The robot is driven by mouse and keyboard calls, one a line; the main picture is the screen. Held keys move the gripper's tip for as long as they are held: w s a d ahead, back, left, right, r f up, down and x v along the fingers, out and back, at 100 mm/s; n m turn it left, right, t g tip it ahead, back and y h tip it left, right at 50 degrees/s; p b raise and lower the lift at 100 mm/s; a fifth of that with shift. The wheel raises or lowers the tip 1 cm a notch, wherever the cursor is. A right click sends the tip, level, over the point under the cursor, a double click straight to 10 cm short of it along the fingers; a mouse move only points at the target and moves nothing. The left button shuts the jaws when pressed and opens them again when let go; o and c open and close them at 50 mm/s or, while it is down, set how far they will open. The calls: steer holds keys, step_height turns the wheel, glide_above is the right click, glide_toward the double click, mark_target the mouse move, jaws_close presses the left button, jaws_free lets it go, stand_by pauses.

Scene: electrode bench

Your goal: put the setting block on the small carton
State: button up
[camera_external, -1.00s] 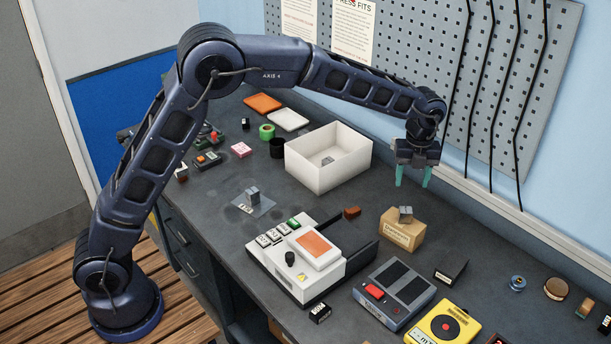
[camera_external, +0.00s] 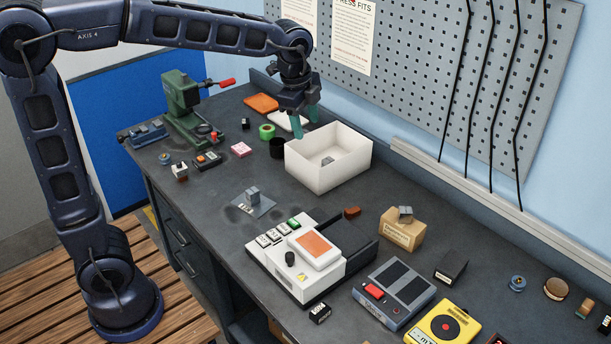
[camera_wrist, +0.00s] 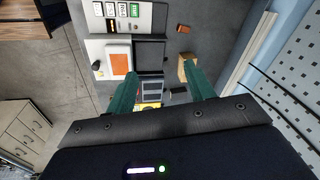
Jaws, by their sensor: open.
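The small carton (camera_external: 401,234), brown with a printed label, stands on the bench right of centre in the external view. A small grey block (camera_external: 405,211), which looks like the setting block, rests on its top. Another grey block (camera_external: 253,192) stands on a flat grey plate, and a further grey piece (camera_external: 327,160) lies inside the white bin; I cannot tell these apart by name. My gripper (camera_external: 305,122) is open and empty, above the far left end of the bin and well away from the carton. The carton (camera_wrist: 186,66) also shows in the wrist view.
The open white bin (camera_external: 313,174) has tall walls. A white machine with an orange screen (camera_external: 314,248) stands in front of the carton, with a grey two-panel device (camera_external: 395,293) to its right. A green press (camera_external: 183,105) stands far left. The pegboard wall (camera_external: 430,70) borders the back.

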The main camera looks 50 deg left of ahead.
steer(key=s+a+f+n, duration=0.1)
steer(key=s+a+n, duration=0.2)
steer(key=s, duration=0.6)
steer(key=s+a+f+n+t, duration=0.1)
steer(key=s+a+n, duration=0.3)
steer(key=s, duration=0.6)
steer(key=s+a+f+n+t, duration=0.1)
steer(key=s+a+f+n, duration=0.1)
steer(key=s+a+n, duration=0.2)
steer(key=s+n, duration=0.3)
steer(key=s, duration=0.2)
steer(key=shift+s+f, duration=0.15)
steer(key=shift+s, duration=0.15)
